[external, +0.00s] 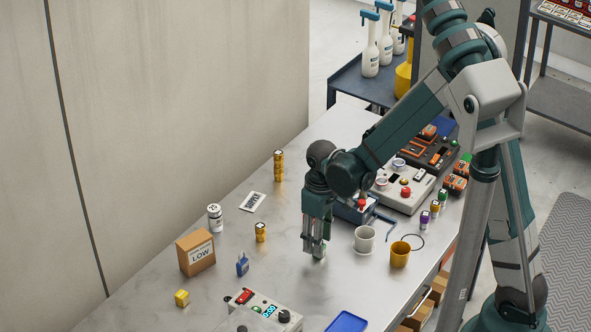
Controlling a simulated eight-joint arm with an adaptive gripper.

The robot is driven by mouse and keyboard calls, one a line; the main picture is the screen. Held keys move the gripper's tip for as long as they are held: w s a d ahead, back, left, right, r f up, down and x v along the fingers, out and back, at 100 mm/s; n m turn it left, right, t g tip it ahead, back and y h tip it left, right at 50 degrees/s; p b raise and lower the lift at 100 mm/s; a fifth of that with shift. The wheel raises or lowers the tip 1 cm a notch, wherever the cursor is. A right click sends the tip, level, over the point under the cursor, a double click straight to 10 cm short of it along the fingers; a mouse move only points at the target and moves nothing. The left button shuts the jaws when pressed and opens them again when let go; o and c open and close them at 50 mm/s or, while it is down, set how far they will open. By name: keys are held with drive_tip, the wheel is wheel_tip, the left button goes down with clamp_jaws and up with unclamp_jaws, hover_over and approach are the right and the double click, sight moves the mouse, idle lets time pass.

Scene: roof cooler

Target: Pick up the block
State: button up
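A small yellow block-like piece (182,298) lies on the grey worktop near its front left edge. A brown box labelled LOW (196,253) stands behind it. My gripper (315,251) points down over the middle of the worktop, well to the right of both. A small pale greenish patch shows at its fingertips; I cannot tell whether it is an object or part of the fingers. The fingers look close together, but the view is too small to show whether they are shut.
A white mug (364,239) and a yellow mug (400,254) stand just right of my gripper. A control box with a display (264,312) and a blue tray (347,322) are at the front.

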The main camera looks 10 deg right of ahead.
drive_tip(key=shift+f, duration=1.5)
drive_tip(key=shift+c, duration=0.6)
drive_tip(key=c, duration=0.9)
